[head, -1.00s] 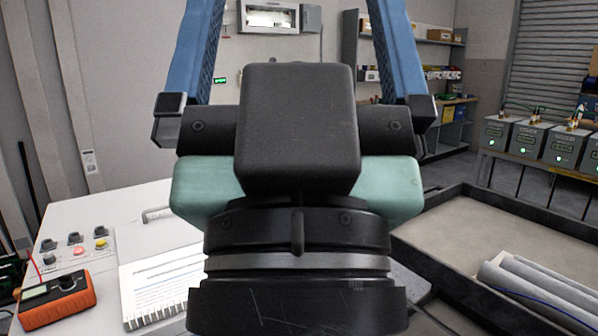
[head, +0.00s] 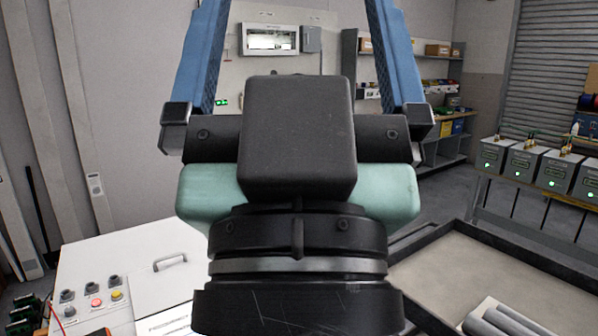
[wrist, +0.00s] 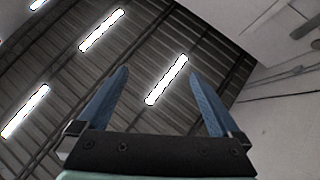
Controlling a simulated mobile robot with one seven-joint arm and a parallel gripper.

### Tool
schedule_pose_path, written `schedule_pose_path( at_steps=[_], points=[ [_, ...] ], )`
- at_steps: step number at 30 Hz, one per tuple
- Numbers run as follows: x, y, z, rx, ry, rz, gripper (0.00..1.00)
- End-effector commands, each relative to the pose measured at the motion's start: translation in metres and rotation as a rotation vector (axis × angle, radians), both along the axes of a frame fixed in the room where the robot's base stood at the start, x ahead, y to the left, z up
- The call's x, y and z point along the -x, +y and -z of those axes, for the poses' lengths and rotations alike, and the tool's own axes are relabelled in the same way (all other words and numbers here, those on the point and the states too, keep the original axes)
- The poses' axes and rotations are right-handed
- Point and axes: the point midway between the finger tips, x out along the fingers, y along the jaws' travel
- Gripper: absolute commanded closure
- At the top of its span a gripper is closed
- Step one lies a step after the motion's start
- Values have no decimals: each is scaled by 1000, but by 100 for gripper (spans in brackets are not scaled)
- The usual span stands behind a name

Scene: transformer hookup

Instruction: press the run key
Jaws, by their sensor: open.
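My gripper (head: 296,20) is open and empty, with its two blue fingers spread and pointing up; its tips run out of the top of the head view. In the wrist view my gripper (wrist: 157,74) has only the ceiling and wall between and beyond its fingers. A white control box (head: 125,255) stands at the lower left, well below and apart from the fingers. On its sloped front are black switches (head: 91,288), a red button (head: 97,303) and a yellow button (head: 117,296). I cannot read any labels, so I cannot tell which is the run key.
A grey tray (head: 500,265) with grey tubes (head: 490,321) is at the lower right. Several boxes with green lights (head: 522,160) stand on a rack behind it. A wall cabinet (head: 270,38) and shelves (head: 425,90) are at the back. Open floor shows between.

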Motion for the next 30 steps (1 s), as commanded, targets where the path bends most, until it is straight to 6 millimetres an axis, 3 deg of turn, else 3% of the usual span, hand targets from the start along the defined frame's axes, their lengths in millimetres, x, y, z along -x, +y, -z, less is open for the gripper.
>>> schedule_pose_path(
  at_steps=[2,18,30],
  points=[
    [0,0,1,0,0,0,2],
    [0,0,0,0,0,0,99],
    [0,0,0,0,0,0,100]
  ],
)
